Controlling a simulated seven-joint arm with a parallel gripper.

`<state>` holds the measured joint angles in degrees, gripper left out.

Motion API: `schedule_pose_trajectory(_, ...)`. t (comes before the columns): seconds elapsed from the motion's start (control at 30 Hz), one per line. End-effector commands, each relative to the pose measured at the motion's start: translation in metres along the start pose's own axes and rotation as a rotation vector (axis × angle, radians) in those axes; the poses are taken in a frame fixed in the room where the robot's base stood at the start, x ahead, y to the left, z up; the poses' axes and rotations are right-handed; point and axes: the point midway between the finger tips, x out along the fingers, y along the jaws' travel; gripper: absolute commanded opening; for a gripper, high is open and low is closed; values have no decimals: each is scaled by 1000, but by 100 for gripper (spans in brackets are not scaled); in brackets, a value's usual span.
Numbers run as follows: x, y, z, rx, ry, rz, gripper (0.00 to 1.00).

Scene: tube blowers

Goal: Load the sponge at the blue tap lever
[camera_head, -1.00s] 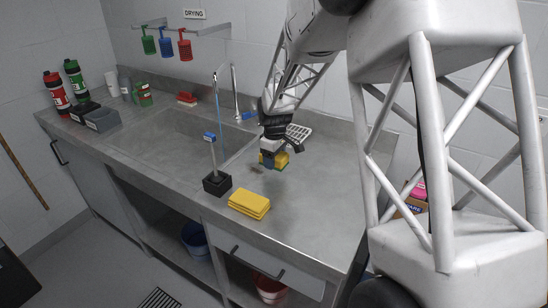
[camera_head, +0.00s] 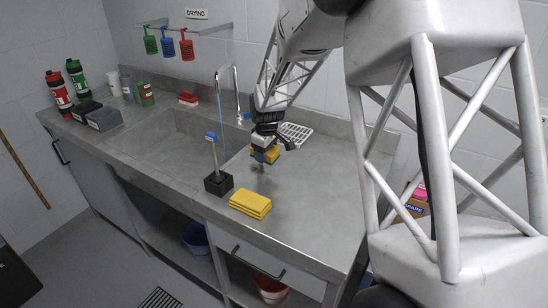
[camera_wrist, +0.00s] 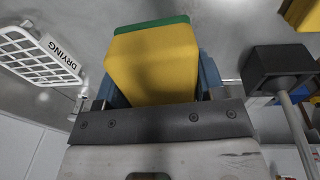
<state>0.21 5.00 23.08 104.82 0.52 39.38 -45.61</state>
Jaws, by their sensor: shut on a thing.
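A yellow sponge with a green layer (camera_wrist: 152,62) is between the fingers of my gripper (camera_wrist: 157,82). In the head view my gripper (camera_head: 264,154) is shut on this sponge (camera_head: 274,155) and holds it over the counter, right of the sink. The blue tap lever (camera_head: 247,116) is beside the metal tap (camera_head: 236,92), behind and left of my gripper and apart from the sponge. A thin blue line (camera_head: 219,112) slants down into the sink below the tap's spout.
A black block (camera_head: 218,184) with an upright blue-topped rod stands left of my gripper. Stacked yellow sponges (camera_head: 250,203) lie nearer the front edge. A white rack (camera_head: 296,133) lies behind right. The counter's right side is clear.

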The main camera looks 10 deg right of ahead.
Motion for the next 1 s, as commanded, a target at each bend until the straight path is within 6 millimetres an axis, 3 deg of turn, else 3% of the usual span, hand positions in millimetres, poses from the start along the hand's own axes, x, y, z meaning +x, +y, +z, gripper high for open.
schedule_pose_trajectory(0.2, -19, -3, -56, -3, 139, 110, 44)
schedule_pose_trajectory(0.43, -37, -7, -100, 1, 258, 192, 44)
schedule_pose_trajectory(0.6, -43, -9, -113, 3, 294, 213, 44)
schedule_pose_trajectory(1.0, -44, -9, -114, 4, 296, 215, 44)
